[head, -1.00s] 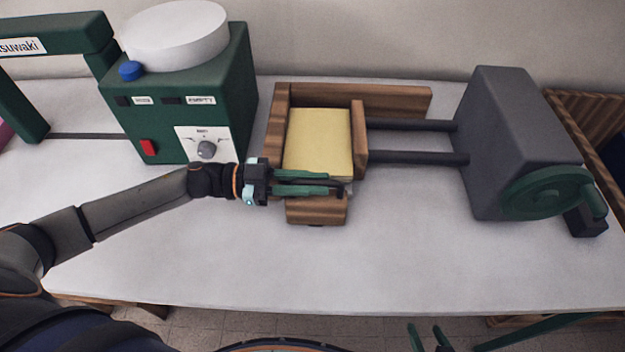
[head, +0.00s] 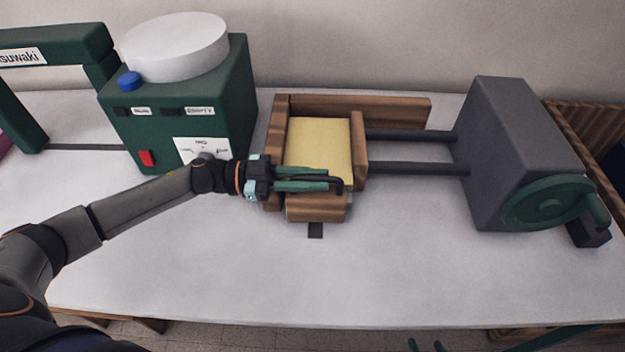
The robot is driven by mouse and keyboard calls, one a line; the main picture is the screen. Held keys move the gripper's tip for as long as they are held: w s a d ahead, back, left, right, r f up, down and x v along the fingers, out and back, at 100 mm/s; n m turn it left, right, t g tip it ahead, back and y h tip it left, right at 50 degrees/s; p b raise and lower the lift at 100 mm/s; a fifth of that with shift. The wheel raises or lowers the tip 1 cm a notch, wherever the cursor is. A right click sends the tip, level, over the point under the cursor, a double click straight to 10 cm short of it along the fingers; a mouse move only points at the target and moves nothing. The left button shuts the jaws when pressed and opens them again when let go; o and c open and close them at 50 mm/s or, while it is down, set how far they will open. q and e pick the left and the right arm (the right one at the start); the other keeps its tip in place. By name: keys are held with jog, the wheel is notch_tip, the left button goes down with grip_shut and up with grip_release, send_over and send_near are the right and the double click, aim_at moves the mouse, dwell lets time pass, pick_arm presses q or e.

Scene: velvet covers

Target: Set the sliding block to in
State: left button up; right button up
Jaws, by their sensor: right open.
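The sliding block (head: 316,212) is a wooden piece at the front of the wooden frame, close against the frame's front, with a dark handle (head: 338,181) on it. A yellow block (head: 320,147) lies in the frame behind it. My left gripper (head: 328,180) reaches in from the left, its green fingers on either side of the dark handle bar, and appears shut on it. The fingers partly hide the handle and the block's top.
A green machine (head: 180,120) with a white round top and blue button stands at the back left. A grey box (head: 510,150) with a green handwheel (head: 550,203) stands at right, joined to the frame by dark rods. The white table (head: 420,275) is clear in front.

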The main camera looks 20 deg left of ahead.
pick_arm(q)
jog(key=o, duration=0.4)
jog(key=shift+o, duration=0.2)
jog(key=b+v, duration=0.1)
jog(key=v, duration=1.1)
jog(key=shift+a+b, duration=0.3)
jog(key=shift+b, duration=0.1)
